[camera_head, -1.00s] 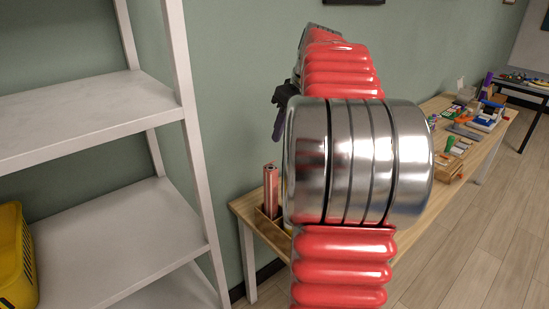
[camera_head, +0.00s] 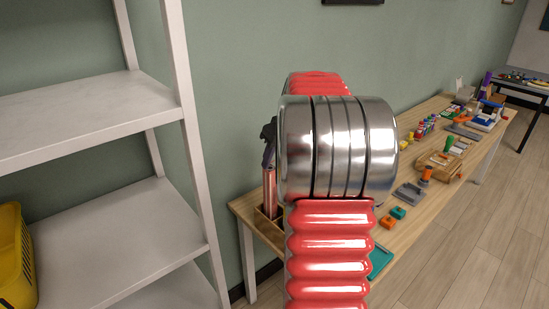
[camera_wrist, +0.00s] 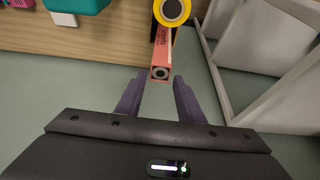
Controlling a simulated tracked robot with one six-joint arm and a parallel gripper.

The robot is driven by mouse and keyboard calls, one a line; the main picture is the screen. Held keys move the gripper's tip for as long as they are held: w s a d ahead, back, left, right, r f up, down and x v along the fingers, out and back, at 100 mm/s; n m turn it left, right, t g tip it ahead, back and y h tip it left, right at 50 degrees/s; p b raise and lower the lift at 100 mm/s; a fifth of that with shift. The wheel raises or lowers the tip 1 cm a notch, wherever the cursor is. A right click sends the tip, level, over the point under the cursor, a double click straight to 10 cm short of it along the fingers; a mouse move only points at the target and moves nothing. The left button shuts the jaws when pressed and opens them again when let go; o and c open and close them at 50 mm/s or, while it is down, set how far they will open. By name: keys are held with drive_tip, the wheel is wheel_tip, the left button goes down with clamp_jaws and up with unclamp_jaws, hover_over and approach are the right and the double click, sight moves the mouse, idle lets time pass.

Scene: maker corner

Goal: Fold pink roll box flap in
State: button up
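The pink roll box (camera_head: 270,190) stands upright in a wooden holder (camera_head: 265,224) at the table's left end. In the wrist view the long pink box (camera_wrist: 161,50) shows its square end, with a dark round core inside. I cannot make out a separate flap. My gripper (camera_wrist: 159,78) is open, its two purple fingers apart, with the box end between and just beyond the tips; I cannot tell whether they touch. In the head view my dark gripper (camera_head: 268,142) is just above the box top, partly hidden by my arm.
A yellow roll (camera_wrist: 172,10) is beside the box in the wrist view. White shelves (camera_head: 95,110) stand at left, with a yellow crate (camera_head: 14,260) on them. Along the wooden table (camera_head: 420,225) lie a grey tray (camera_head: 411,193), small coloured parts and tools. The wall is close behind.

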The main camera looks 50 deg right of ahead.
drive_tip(key=shift+c, duration=0.3)
drive_tip(key=c, duration=0.7)
drive_tip(key=shift+s+f+t, duration=0.1)
drive_tip(key=shift+t, duration=0.2)
drive_tip(key=shift+s+a+f+t, duration=0.1)
drive_tip(key=shift+s+f+t, duration=0.15)
drive_tip(key=shift+t, duration=0.35)
drive_tip(key=shift+s+f+t, duration=0.2)
drive_tip(key=shift+t, duration=0.4)
drive_tip(key=o, duration=0.8)
drive_tip(key=shift+c, duration=0.2)
